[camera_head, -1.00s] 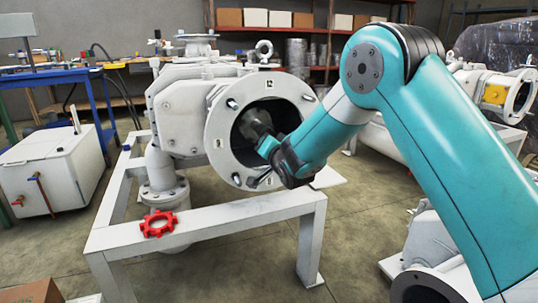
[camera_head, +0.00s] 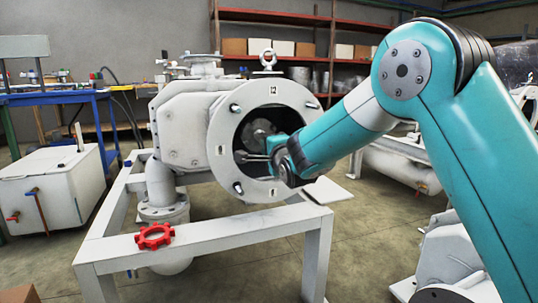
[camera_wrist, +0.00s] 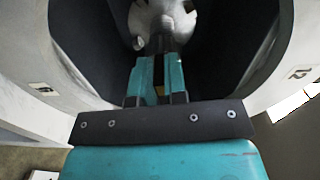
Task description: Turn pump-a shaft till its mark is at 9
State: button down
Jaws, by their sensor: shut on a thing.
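The pump (camera_head: 190,115) stands on a white frame, its round flange (camera_head: 224,125) facing me with a dark opening. Printed numbers ring the flange: 12 at the top, what looks like 9 at the left and 6 at the bottom. The grey shaft (camera_head: 259,131) sits inside the opening; its lobed pale end (camera_wrist: 180,18) shows in the wrist view. My gripper (camera_head: 252,157) reaches into the opening from the right. In the wrist view my gripper (camera_wrist: 159,66) is shut on the shaft's near part. I cannot make out the shaft's mark.
A red handwheel-like ring (camera_head: 154,236) lies on the white frame (camera_head: 210,243). A white tank (camera_head: 50,185) stands at the left, with a blue bench behind it. Shelves (camera_head: 300,55) are at the back. Other grey machines stand at the right.

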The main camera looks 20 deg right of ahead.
jog(key=shift+m, duration=0.5)
jog(key=c, duration=1.2)
grip_release()
jog(key=shift+r, duration=0.1)
jog(key=shift+o, duration=0.2)
jog(key=s+d, duration=0.1)
jog(key=s, duration=1.6)
jog(key=shift+s+d, duration=0.15)
jog(key=shift+d, duration=0.25)
